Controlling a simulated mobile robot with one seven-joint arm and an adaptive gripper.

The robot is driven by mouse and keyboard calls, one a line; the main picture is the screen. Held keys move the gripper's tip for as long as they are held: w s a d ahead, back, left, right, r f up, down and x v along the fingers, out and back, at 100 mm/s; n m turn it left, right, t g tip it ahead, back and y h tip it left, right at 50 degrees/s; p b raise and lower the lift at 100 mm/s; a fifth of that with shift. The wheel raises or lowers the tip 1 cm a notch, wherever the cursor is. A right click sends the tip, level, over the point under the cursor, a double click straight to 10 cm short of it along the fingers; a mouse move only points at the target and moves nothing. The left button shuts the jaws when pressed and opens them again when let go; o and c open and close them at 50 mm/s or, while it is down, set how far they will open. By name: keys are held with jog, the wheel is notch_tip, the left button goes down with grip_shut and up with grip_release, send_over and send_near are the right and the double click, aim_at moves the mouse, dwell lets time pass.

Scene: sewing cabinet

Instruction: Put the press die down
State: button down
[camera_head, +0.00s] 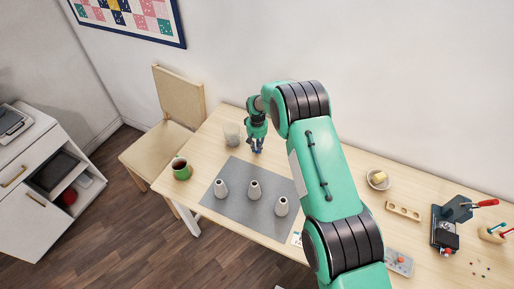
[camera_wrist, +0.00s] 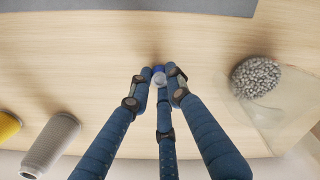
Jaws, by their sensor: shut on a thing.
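My gripper (camera_head: 257,148) is over the far part of the table, between the glass jar and the grey mat. In the wrist view its three blue fingers (camera_wrist: 159,84) close together around a small piece, which I take to be the press die (camera_wrist: 158,76). Only a bit of blue and pale silvery surface shows between the fingertips. In the head view the fingers hide the die. I cannot tell whether it touches the table.
A grey mat (camera_head: 237,208) with three pale cones lies nearby. A glass jar (camera_head: 232,133) stands close by; a green mug (camera_head: 181,170) is further left. A grey spool (camera_wrist: 48,146) and a yellow spool (camera_wrist: 6,125) show in the wrist view. A press (camera_head: 447,225) stands right.

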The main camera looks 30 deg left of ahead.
aim_at(257, 149)
jog(key=shift+f, duration=0.1)
jog(key=c, duration=1.6)
grip_release()
jog(key=shift+c, duration=0.2)
notch_tip(257, 149, up, 12)
jog(key=shift+r, duration=0.2)
